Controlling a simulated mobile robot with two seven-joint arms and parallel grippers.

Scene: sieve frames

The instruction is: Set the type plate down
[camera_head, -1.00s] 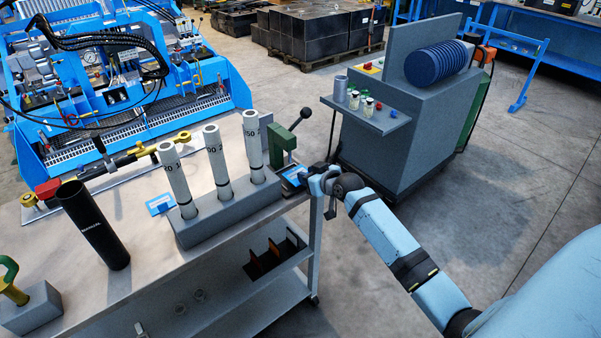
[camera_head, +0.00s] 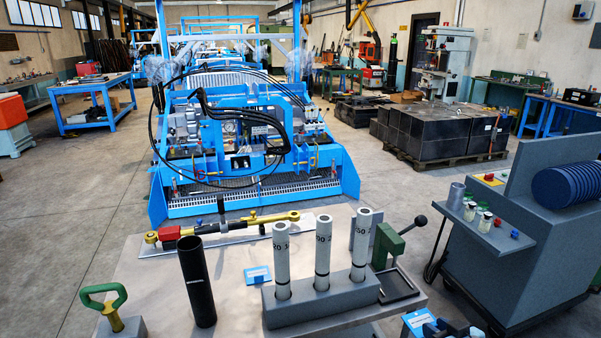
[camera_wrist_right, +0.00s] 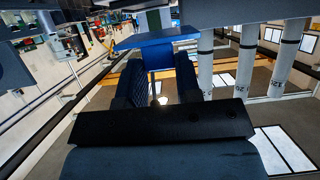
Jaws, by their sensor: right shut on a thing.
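A blue and white type plate (camera_head: 418,320) shows at the bottom right of the head view, just in front of the bench's near right corner. My right gripper (camera_head: 436,328) is shut on it, and most of this gripper is cut off by the frame's lower edge. In the right wrist view the plate (camera_wrist_right: 155,39) shows as a blue slab at the tips of the two dark fingers (camera_wrist_right: 158,78). Whether the plate touches anything below is hidden. A similar blue and white plate (camera_head: 258,274) lies on the bench left of the grey rack. My left gripper is not in view.
The grey rack (camera_head: 325,306) holds three white marked tubes on the bench (camera_head: 232,312). A green lever press (camera_head: 388,246) with a dark tray (camera_head: 401,286) stands right of it. A black tube (camera_head: 197,284) and green-handled block (camera_head: 118,326) stand left. A grey machine (camera_head: 545,240) is at right.

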